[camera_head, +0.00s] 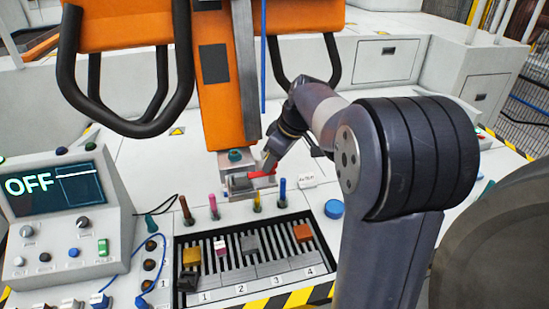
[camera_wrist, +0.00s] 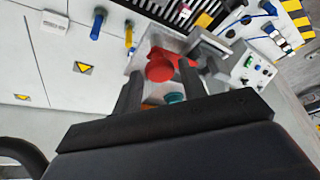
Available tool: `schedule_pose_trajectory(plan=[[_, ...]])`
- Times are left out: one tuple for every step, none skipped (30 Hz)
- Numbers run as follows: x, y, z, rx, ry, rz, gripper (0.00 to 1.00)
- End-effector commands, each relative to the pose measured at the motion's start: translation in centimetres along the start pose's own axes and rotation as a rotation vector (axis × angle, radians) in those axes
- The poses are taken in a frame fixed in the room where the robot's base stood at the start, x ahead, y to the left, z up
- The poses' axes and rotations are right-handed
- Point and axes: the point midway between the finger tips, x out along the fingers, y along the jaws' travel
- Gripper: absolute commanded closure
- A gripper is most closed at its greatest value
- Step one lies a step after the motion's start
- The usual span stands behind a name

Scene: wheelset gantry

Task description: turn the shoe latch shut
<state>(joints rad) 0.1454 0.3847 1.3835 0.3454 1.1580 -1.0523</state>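The red shoe latch (camera_head: 262,173) is on a small grey metal shoe (camera_head: 238,184) at the foot of the orange column. In the wrist view the latch (camera_wrist: 160,66) shows as a red round knob with a red arm running right. My gripper (camera_wrist: 172,72) has its two dark fingers apart, one on each side of the latch. I cannot tell whether either finger touches it. In the head view my gripper (camera_head: 268,160) reaches the latch from the upper right, and its fingertips are partly hidden. A teal knob (camera_wrist: 175,97) sits near the latch.
The orange column (camera_head: 222,110) stands right behind the shoe. Upright coloured pegs (camera_head: 213,205) and a slotted tray (camera_head: 230,285) with several blocks lie in front. A console (camera_head: 65,225) reading OFF stands left. A blue round button (camera_head: 334,209) is right.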

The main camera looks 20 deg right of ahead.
Motion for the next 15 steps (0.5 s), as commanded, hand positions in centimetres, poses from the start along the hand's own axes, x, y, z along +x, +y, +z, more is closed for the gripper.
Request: schedule_pose_trajectory(plan=[[0.0, 0.0, 0.0, 0.000, 0.000, 0.000, 0.56], [0.0, 0.0, 0.0, 0.000, 0.000, 0.000, 0.53], [0.0, 0.0, 0.0, 0.000, 0.000, 0.000, 0.50], [0.0, 0.0, 0.0, 0.001, 0.000, 0.000, 0.48], [0.0, 0.0, 0.0, 0.001, 0.000, 0.000, 0.48], [0.0, 0.0, 0.0, 0.001, 0.000, 0.000, 0.48], [0.0, 0.0, 0.0, 0.001, 0.000, 0.000, 0.48], [0.0, 0.0, 0.0, 0.001, 0.000, 0.000, 0.48], [0.0, 0.0, 0.0, 0.001, 0.000, 0.000, 0.48], [0.0, 0.0, 0.0, 0.001, 0.000, 0.000, 0.48], [0.0, 0.0, 0.0, 0.001, 0.000, 0.000, 0.48], [-0.2, 0.0, 0.0, 0.001, 0.000, 0.000, 0.48], [-0.3, 0.0, 0.0, 0.001, 0.001, 0.000, 0.48], [-0.6, 0.0, 0.0, 0.001, 0.001, 0.000, 0.48], [-1.0, 0.1, 0.0, 0.001, 0.001, 0.002, 0.48]])
